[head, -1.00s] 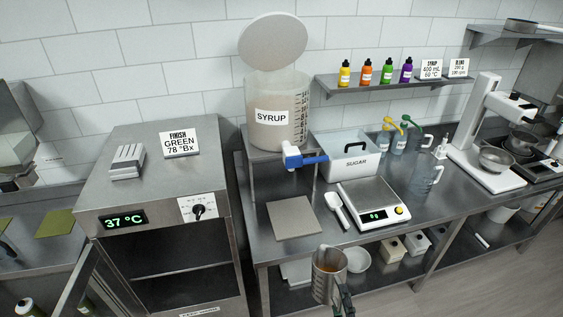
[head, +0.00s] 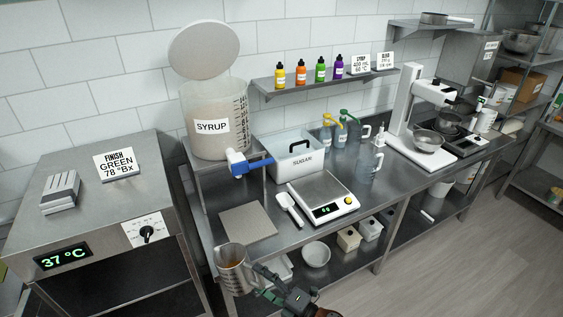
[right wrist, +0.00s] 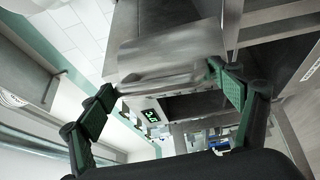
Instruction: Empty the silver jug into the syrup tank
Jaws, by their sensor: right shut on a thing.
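The syrup tank (head: 212,140) is a clear, graduated container labelled SYRUP, standing on a raised stand at the back. Its round lid (head: 205,50) is tipped up, so the top is open. A tap with a blue lever (head: 250,165) is on its front. The silver jug (head: 231,272) is roughly upright in front of the bench, below the tank, with amber liquid inside. My right gripper (head: 260,275) is shut on the jug at its right side. In the right wrist view the jug (right wrist: 165,62) lies blurred between the fingers. My left gripper is out of view.
A grey mat (head: 247,222), a white scoop (head: 290,209), a scale (head: 322,196) and the sugar bin (head: 298,168) occupy the bench. A steel cabinet (head: 90,205) stands left. A bottle shelf (head: 325,80) is on the wall. Open floor lies at lower right.

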